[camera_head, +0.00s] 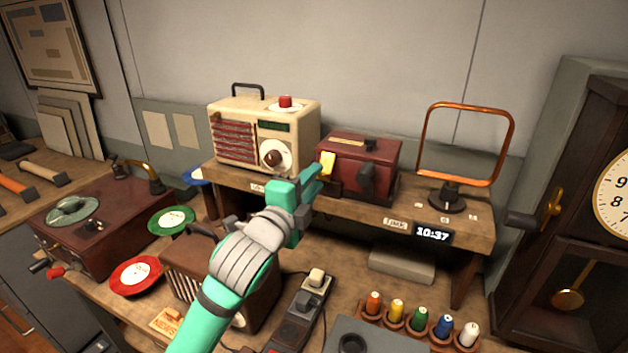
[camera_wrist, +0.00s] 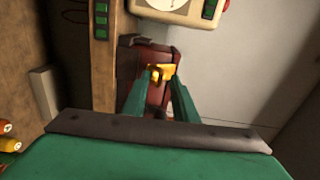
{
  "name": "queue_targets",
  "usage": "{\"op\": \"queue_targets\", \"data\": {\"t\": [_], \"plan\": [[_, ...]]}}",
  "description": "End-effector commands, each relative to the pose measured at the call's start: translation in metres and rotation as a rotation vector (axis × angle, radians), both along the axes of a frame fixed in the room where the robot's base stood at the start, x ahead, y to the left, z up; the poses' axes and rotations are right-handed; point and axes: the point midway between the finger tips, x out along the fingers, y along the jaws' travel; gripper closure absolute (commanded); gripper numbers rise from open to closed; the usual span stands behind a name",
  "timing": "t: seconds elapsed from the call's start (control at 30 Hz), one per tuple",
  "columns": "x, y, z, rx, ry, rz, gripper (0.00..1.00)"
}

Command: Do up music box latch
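The music box appears to be the dark red box (camera_head: 362,165) on the raised wooden shelf; it also shows in the wrist view (camera_wrist: 150,58). A gold latch (camera_head: 327,164) is at the box's left end in the head view. I cannot tell whether it is done up. My teal gripper (camera_head: 315,179) is just below and left of the latch. In the wrist view, the fingers (camera_wrist: 162,82) are apart, with the gold latch (camera_wrist: 160,73) at the gap between their tips. I cannot tell whether they touch it. A dark knob (camera_head: 367,177) is on the box's front.
A cream radio (camera_head: 263,136) stands close to the left of the box. A copper loop antenna (camera_head: 466,146) stands to the right on the shelf (camera_head: 350,204). A tall clock (camera_head: 570,215) is at right.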

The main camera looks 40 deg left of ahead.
Motion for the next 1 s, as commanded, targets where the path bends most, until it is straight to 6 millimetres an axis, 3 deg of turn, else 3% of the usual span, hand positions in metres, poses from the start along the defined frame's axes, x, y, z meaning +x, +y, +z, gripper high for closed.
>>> {"op": "queue_targets", "data": {"t": [0.37, 0.47, 0.5, 1.0], "plan": [[0.0050, 0.0014, -0.0001, 0.000, 0.000, 0.001, 0.74], [0.0049, 0.0014, -0.0001, 0.000, 0.000, 0.001, 0.98], [0.0049, 0.0014, 0.0000, 0.000, 0.000, 0.001, 1.00], [0.0066, 0.0017, -0.0069, 0.011, -0.068, 0.000, 1.00]]}}
